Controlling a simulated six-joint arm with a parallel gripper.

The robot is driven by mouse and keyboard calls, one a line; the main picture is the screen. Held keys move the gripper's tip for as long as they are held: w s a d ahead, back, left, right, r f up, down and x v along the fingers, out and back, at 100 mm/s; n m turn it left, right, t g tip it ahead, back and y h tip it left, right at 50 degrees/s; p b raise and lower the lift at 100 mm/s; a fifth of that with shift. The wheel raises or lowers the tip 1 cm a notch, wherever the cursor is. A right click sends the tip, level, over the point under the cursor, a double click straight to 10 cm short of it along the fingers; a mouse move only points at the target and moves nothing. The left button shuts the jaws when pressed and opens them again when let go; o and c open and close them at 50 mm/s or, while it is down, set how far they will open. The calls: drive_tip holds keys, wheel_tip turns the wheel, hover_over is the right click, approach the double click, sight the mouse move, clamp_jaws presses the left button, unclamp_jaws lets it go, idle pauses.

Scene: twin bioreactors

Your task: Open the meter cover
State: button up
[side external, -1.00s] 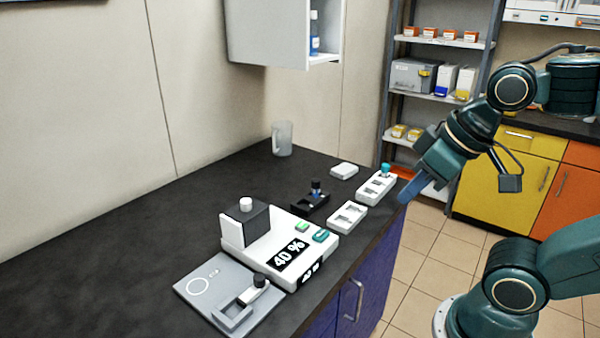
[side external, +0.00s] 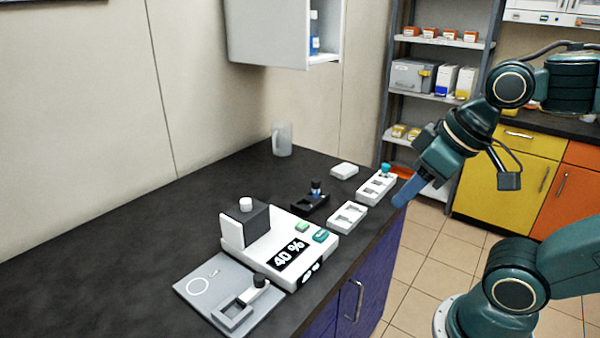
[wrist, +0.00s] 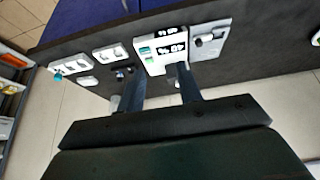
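The meter (side external: 290,262) is a white unit on the dark bench with a "40 %" display, a second readout on its front face and green and teal buttons. A dark grey block (side external: 256,228) with a white knob (side external: 246,204) sits on its back left and looks like the cover, seated down. My gripper (side external: 405,194) is in the air beyond the bench's right edge, well away from the meter. In the wrist view the fingers (wrist: 159,70) are apart with nothing between them. The meter (wrist: 166,46) shows past the fingertips there, its block partly hidden by the right finger.
A grey plate (side external: 198,286) with a black-knobbed holder adjoins the meter. White trays (side external: 348,217) (side external: 377,188), a black holder (side external: 311,203), a white block (side external: 344,171) and a clear mug (side external: 282,138) stand behind. The bench's left side is clear.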

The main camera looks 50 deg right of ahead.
drive_tip(key=shift+o, duration=0.8)
drive_tip(key=shift+w+r, duration=0.25)
drive_tip(key=shift+w, duration=0.05)
drive_tip(key=w+r+g, duration=0.1)
drive_tip(key=w+r, duration=0.4)
drive_tip(key=w, duration=0.3)
drive_tip(key=n+g, duration=0.3)
drive_tip(key=g, duration=0.2)
hover_over(246, 200)
wheel_tip(246, 200, down, 6)
drive_tip(key=f, duration=0.1)
drive_tip(key=shift+a+r, duration=0.1)
drive_tip(key=shift+r, duration=0.15)
drive_tip(key=shift+f, duration=0.1)
wheel_tip(246, 200, down, 14)
drive_tip(key=shift+r, duration=0.2)
